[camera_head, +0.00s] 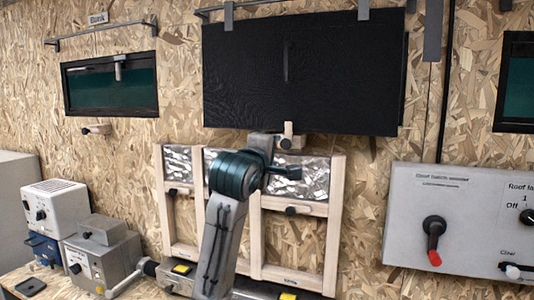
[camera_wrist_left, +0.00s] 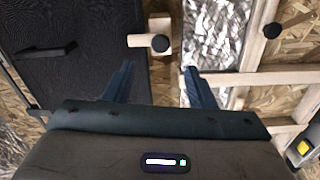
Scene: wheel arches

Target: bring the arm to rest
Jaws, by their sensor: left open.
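My left arm rises from the bottom centre of the head view, in front of a wooden frame. Its left gripper (camera_head: 284,172) is beside the foil-faced upper part of that frame, just below a black panel (camera_head: 300,75). In the left wrist view the two blue fingers of the left gripper (camera_wrist_left: 160,82) stand apart with nothing between them. A wooden turn-latch (camera_wrist_left: 152,40) with a black knob lies beyond the fingertips at the panel's edge; it also shows in the head view (camera_head: 288,138). My right gripper is in neither view.
The wooden frame (camera_head: 333,225) stands close behind the arm. A grey control box (camera_head: 460,220) with a red-tipped lever is on the right wall. White and grey boxes (camera_head: 105,260) stand on a bench at lower left. A dark window (camera_head: 110,85) is upper left.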

